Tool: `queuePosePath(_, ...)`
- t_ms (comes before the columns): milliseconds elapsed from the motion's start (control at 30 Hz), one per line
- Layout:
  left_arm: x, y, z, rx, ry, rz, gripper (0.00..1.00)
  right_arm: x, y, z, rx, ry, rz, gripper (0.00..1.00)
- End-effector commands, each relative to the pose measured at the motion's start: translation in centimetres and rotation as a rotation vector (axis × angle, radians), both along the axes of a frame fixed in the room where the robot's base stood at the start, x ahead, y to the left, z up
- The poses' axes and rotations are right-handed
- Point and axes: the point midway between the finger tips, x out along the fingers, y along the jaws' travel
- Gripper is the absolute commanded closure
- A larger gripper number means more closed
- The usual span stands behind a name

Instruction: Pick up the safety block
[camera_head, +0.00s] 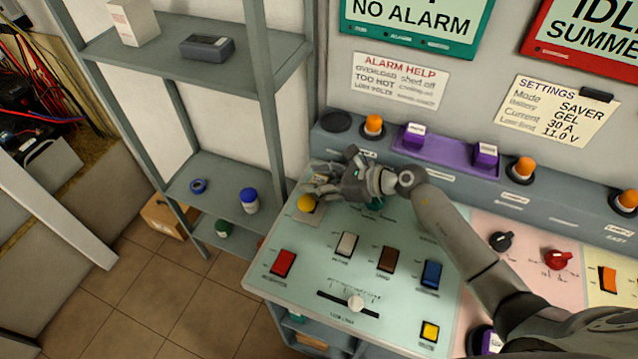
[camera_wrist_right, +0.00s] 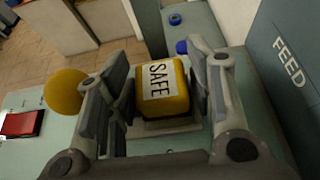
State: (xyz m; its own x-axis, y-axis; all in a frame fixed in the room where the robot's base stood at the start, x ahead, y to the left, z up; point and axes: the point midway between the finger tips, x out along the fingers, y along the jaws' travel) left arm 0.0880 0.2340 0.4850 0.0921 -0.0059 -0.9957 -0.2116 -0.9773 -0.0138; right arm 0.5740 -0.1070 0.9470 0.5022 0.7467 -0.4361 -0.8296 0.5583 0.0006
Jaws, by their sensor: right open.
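The safety block, a yellow block with a white SAFE label (camera_wrist_right: 163,90), sits on a pale base in the right wrist view. My right gripper (camera_head: 318,182) is at the far left corner of the green panel, beside a yellow ball-shaped knob (camera_head: 306,203). In the wrist view the gripper (camera_wrist_right: 158,72) is open, with one finger on each side of the block. A gap shows on both sides. The block cannot be made out in the head view, where the hand covers that spot. My left gripper is not in view.
The green panel (camera_head: 322,240) carries a red button (camera_head: 283,263), several other buttons and a slider knob (camera_head: 355,302). A purple holder (camera_head: 450,157) stands on the back ledge. Left of the panel is a grey shelf (camera_head: 225,180) with a blue-lidded jar (camera_head: 249,200).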

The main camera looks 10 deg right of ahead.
Motion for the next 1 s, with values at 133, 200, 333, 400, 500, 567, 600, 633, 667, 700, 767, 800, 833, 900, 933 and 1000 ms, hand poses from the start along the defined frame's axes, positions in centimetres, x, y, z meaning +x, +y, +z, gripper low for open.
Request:
queuePosePath(133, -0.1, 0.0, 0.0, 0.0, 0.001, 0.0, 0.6, 0.0, 0.0, 0.0, 0.0, 0.0, 0.0, 0.58)
queuePosePath(200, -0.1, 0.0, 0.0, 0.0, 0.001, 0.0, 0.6, 0.0, 0.0, 0.0, 0.0, 0.0, 0.0, 0.67)
queuePosePath(333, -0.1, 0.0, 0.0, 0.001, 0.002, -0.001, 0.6, 0.0, -0.1, 0.0, 0.0, 0.0, 0.0, 0.84)
queuePosePath(400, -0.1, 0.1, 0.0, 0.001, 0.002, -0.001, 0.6, 0.0, -0.1, 0.0, -0.001, -0.001, 0.0, 0.88)
queuePosePath(500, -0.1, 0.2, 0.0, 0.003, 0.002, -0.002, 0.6, 0.0, -0.1, 0.0, 0.0, 0.0, 0.0, 0.88)
queuePosePath(567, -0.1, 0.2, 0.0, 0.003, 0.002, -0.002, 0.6, 0.0, -0.1, 0.0, 0.0, 0.0, 0.0, 0.88)
queuePosePath(600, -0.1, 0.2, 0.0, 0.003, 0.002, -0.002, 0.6, 0.0, -0.1, 0.1, -0.001, -0.001, 0.0, 0.88)
queuePosePath(633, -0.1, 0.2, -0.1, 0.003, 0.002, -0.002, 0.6, 0.0, -0.1, 0.1, -0.001, -0.001, 0.0, 0.88)
queuePosePath(667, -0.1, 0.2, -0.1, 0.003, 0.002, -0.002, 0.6, 0.0, -0.1, 0.2, 0.0, -0.002, 0.001, 0.88)
queuePosePath(700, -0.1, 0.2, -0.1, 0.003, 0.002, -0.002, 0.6, 0.0, -0.1, 0.4, -0.001, -0.003, 0.0, 0.88)
queuePosePath(767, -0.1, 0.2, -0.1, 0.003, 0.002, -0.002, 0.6, 0.0, -0.1, 0.8, -0.001, -0.004, 0.001, 0.88)
queuePosePath(800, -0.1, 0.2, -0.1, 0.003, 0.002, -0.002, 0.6, 0.1, -0.1, 1.1, -0.001, -0.004, 0.001, 0.88)
queuePosePath(833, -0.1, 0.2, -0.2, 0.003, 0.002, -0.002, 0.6, 0.1, -0.1, 1.5, -0.003, -0.006, 0.001, 0.88)
queuePosePath(900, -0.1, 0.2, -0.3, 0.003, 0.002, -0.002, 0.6, 0.1, -0.1, 2.5, -0.002, -0.007, 0.001, 0.88)
queuePosePath(933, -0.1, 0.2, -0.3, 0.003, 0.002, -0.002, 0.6, 0.1, -0.1, 3.1, -0.002, -0.008, 0.001, 0.88)
queuePosePath(1000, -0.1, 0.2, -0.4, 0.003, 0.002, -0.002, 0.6, -0.6, 0.0, 3.8, -0.003, -0.005, 0.002, 0.88)
